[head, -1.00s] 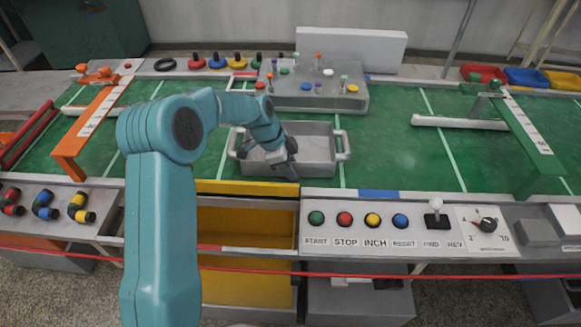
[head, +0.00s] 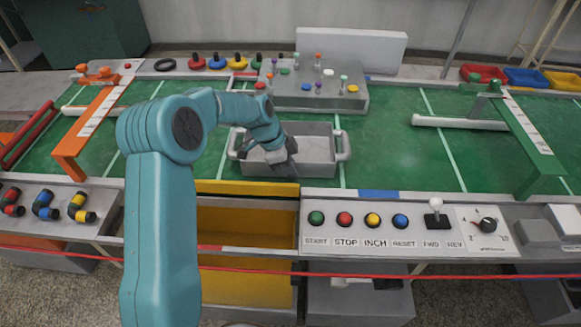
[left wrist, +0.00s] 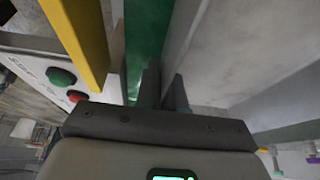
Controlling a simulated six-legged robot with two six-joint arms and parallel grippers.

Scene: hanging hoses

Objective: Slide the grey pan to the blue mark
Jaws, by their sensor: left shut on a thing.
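The grey pan (head: 312,150) is an open rectangular tray with a loop handle at each end. It lies on the green belt in the head view, near the front rail. My left gripper (head: 291,172) reaches over the pan to its near wall. In the left wrist view the two fingers of my left gripper (left wrist: 163,92) are shut on the wall of the grey pan (left wrist: 225,55), one finger on each side. The blue mark (head: 379,194) is on the front rail, right of the gripper. My right gripper is out of view.
A grey fixture block (head: 310,97) with coloured knobs stands behind the pan. An orange gate (head: 88,127) spans the belt at left, a green one (head: 528,140) at right. A yellow bin (head: 245,222) and a button panel (head: 400,235) lie in front.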

